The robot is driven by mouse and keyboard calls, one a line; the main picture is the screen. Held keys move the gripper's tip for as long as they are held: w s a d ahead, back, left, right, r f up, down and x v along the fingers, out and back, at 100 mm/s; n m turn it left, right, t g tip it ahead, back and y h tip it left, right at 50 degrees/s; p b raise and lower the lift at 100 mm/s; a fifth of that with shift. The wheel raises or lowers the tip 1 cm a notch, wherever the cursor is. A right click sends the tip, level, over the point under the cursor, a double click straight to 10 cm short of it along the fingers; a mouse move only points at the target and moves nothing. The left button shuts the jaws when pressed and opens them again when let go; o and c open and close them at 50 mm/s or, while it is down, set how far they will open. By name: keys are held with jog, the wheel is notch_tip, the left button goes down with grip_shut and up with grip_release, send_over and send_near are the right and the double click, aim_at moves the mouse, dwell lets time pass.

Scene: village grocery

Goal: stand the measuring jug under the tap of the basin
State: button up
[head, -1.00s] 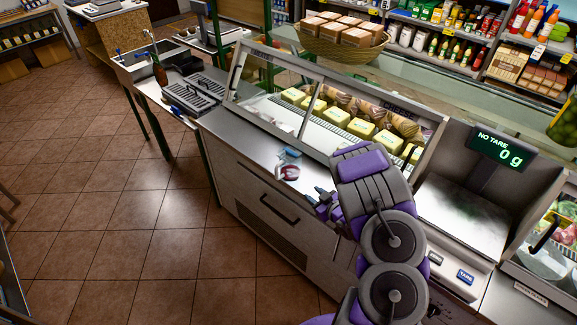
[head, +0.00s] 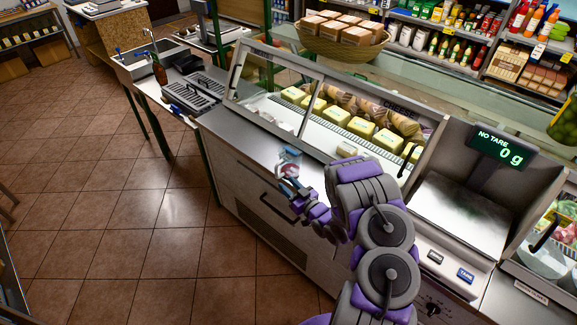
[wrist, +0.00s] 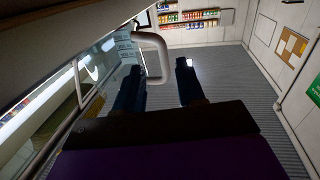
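The measuring jug (head: 288,170), small and clear with red marks, stands on the steel counter ledge in front of the cheese case. My gripper (head: 303,198) is just in front of and right of it in the head view. In the wrist view my gripper (wrist: 160,85) has its two dark fingers apart. A pale handle loop (wrist: 156,48), which seems to be the jug's, shows between the fingertips, nearer the left one. I cannot tell whether they touch. The basin (head: 135,68) is at the far left end of the counters, with a tap (head: 150,38) over it.
The glass cheese case (head: 330,110) rises behind the ledge. A scale (head: 465,215) reading 0 g stands to the right. A ribbed black item (head: 195,95) and a brown bottle (head: 159,72) are near the basin. The tiled floor (head: 130,220) at left is clear.

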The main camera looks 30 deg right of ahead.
aim_at(278, 176)
jog(key=shift+w+a+f+b, duration=0.1)
jog(key=shift+w+a+b, duration=0.15)
jog(key=shift+w, duration=1)
jog(key=shift+w+a+r+b, duration=0.1)
jog(key=shift+w+a, duration=0.2)
jog(key=shift+w, duration=0.9)
jog(key=shift+w+a+f+b, duration=0.1)
jog(key=shift+w+a+b, duration=0.15)
jog(key=shift+w, duration=1)
jog(key=shift+c, duration=0.5)
jog(key=shift+s, duration=0.1)
grip_shut()
